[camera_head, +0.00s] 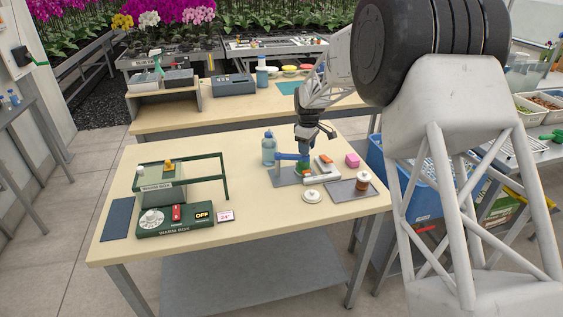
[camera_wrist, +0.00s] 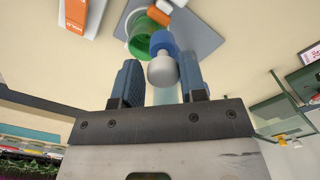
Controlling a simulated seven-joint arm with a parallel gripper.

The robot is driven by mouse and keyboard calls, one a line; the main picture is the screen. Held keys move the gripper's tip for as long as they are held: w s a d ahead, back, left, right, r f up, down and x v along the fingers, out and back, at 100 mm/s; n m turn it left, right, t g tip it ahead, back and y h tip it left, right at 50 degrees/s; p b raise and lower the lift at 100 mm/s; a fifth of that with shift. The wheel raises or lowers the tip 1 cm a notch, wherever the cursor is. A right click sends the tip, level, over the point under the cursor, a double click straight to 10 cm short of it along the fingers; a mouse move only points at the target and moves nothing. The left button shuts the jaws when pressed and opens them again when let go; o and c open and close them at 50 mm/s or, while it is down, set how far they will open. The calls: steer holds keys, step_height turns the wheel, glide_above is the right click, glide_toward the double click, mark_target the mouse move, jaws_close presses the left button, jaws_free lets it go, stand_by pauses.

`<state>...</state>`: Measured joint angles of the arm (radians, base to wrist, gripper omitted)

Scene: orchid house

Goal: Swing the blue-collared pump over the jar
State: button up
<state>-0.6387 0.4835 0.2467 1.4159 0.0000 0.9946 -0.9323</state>
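The pump's blue part (camera_head: 288,156) stands over a grey mat (camera_head: 284,180) in the middle right of the table. In the wrist view its blue collar (camera_wrist: 163,42) has a pale grey rounded knob (camera_wrist: 162,71) at its near end. A green cylinder (camera_wrist: 142,36) sits beside it, with a white round rim partly showing around it; I cannot tell for sure that this is the jar. My gripper (camera_head: 305,152) is low over the mat. Its blue fingers (camera_wrist: 160,66) are apart, one on each side of the knob, with gaps showing; contact is not visible.
A blue bottle (camera_head: 268,150) stands behind the mat. A white device (camera_head: 325,172) with orange on it, a pink block (camera_head: 352,160), a white lid (camera_head: 311,196) and a brown jar (camera_head: 363,180) are nearby. The green warm box (camera_head: 175,220) is at left; the front middle is clear.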

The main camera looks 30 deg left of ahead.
steer(key=shift+w+a, duration=0.3)
steer(key=shift+w, duration=0.4)
steer(key=shift+w+a, duration=0.55)
steer(key=shift+a, duration=0.05)
stand_by(0.9)
steer(key=o, duration=0.4)
steer(key=shift+c, duration=0.2)
step_height(320, 180, up, 7)
stand_by(1.2)
stand_by(0.3)
